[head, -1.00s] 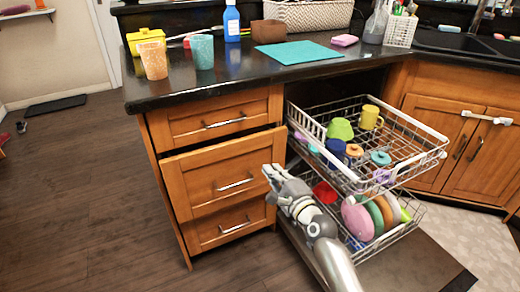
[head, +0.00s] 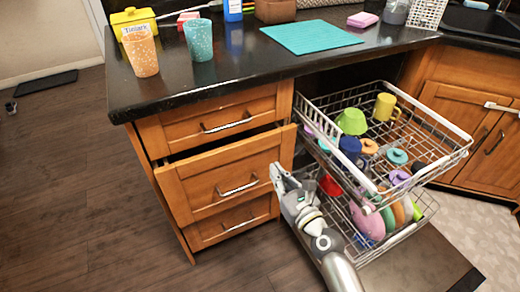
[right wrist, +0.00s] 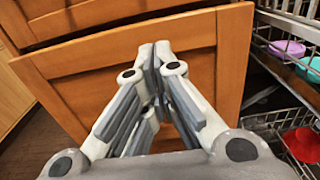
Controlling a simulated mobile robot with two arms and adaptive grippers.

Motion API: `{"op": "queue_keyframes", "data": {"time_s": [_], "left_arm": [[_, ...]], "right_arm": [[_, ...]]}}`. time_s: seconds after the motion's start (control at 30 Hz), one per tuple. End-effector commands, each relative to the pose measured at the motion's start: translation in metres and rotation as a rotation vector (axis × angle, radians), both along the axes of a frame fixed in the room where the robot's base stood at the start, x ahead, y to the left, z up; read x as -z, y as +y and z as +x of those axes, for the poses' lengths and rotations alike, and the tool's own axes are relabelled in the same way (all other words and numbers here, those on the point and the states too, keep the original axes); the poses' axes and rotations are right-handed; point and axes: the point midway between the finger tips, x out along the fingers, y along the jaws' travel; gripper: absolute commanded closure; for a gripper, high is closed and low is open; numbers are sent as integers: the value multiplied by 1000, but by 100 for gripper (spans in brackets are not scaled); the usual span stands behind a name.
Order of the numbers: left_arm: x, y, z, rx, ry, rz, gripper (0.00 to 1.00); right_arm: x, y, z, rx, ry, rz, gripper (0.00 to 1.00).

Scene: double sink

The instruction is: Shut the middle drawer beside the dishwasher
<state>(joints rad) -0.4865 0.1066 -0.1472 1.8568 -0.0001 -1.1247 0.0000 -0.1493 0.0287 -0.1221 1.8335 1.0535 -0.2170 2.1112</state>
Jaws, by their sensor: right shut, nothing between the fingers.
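The middle drawer (head: 205,185) is wooden with a silver bar handle (head: 238,187). It stands pulled out, with a dark gap above its front. My right gripper (head: 277,170) is shut and empty at the right part of this drawer front. In the right wrist view the drawer front (right wrist: 80,88) fills the space beyond my closed fingers (right wrist: 155,50). The fingers hide part of the front, and I cannot tell whether they touch it. The open dishwasher (head: 455,270) is to the right, its racks pulled out. My left gripper is not in view.
The upper rack (head: 448,165) holds cups and bowls close to my right arm; the lower rack (head: 425,225) holds plates. The top drawer (head: 180,130) and bottom drawer (head: 200,236) look shut. The black counter (head: 250,70) overhangs the drawers. Floor (head: 60,200) at left is clear.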

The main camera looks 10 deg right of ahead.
Motion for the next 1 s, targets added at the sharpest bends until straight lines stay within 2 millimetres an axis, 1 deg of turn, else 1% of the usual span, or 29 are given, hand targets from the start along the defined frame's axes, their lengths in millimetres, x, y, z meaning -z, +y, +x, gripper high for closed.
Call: {"op": "queue_keyframes", "data": {"time_s": [0.03, 0.23, 0.3, 0.5, 0.7, 1.0], "left_arm": [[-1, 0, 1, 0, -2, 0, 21], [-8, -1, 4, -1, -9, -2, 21], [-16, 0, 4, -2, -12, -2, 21], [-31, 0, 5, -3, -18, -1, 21], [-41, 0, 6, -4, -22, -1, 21], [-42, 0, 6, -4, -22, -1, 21]], "right_arm": [[-1, 4, 10, -1, -2, 2, 100], [0, 15, 44, -1, -2, 0, 100], [0, 19, 56, -1, -3, -1, 100], [0, 27, 82, -1, -2, -2, 100], [0, 31, 95, -1, -1, -3, 100], [0, 32, 97, -1, 0, -2, 100]]}}
